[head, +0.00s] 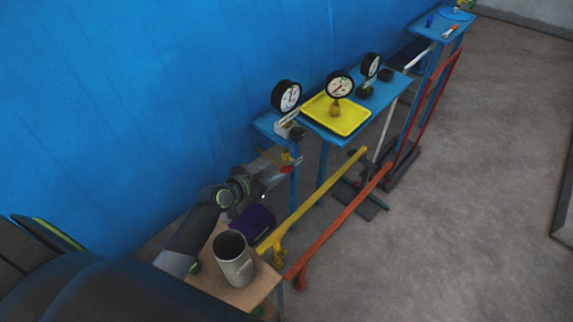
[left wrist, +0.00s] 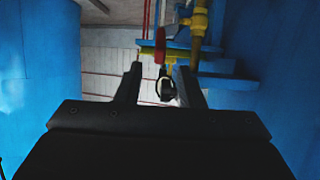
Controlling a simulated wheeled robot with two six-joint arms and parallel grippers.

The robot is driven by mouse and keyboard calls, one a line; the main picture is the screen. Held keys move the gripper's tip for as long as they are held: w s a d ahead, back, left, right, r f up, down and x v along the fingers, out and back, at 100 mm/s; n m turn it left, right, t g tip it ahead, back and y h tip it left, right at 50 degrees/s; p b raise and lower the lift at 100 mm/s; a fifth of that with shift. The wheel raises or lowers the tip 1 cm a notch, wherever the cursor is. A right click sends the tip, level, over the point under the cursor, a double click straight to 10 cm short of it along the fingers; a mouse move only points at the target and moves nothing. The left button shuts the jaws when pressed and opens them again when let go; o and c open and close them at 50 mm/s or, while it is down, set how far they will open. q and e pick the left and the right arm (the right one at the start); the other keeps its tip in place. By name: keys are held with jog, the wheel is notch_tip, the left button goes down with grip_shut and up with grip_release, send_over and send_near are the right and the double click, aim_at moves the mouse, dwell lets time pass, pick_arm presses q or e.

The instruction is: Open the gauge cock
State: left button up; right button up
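The gauge cock shows in the head view as a small yellow valve body (head: 287,157) with a red handle (head: 287,170), below the leftmost gauge (head: 286,96). In the left wrist view the red handle (left wrist: 160,46) lies just beyond my fingertips, beside a yellow pipe (left wrist: 198,38). My left gripper (head: 280,174) reaches in from the left, close to the handle. In the left wrist view its two fingers (left wrist: 158,68) stand apart, with a small dark and pale round thing between or beyond them. I cannot tell whether they touch the handle. My right gripper is not in view.
A blue bench (head: 384,98) carries more gauges and a yellow tray (head: 350,122). Yellow (head: 318,192) and orange (head: 338,226) rails run in front. A metal cup (head: 233,262) stands on a wooden stand near my arm. A blue wall (head: 150,110) is behind; the right floor is clear.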

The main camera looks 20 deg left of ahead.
aim_at(282, 169)
pick_arm(q)
jog(key=shift+x, duration=3.5)
grip_shut()
